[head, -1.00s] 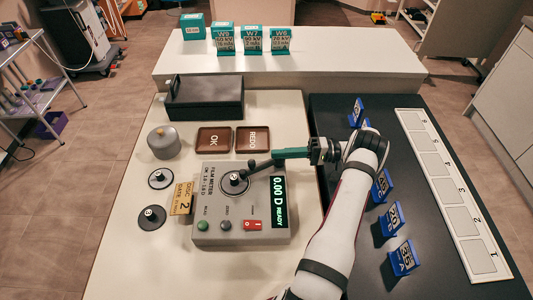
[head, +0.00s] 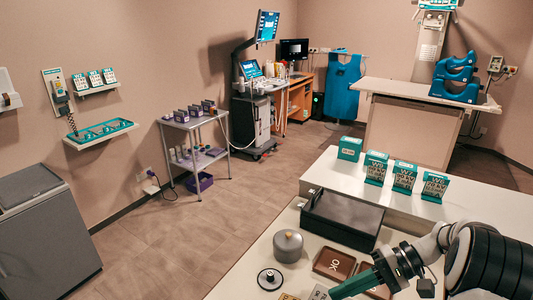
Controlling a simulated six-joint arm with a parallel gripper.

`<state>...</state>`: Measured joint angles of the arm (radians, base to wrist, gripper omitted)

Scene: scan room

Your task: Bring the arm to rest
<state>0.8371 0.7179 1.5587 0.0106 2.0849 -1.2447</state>
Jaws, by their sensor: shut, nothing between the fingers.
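My arm reaches in from the lower right of the head view. My gripper (head: 337,294), teal and slender, points down and left near the bottom edge. Its fingers look closed together, with nothing seen between them. Only a grey corner, perhaps of the film meter, shows at the bottom edge. I cannot tell whether my gripper touches anything.
Several teal labelled blocks (head: 404,178) stand on the white shelf behind. A trolley (head: 194,143) stands left. Open floor lies left of the table.

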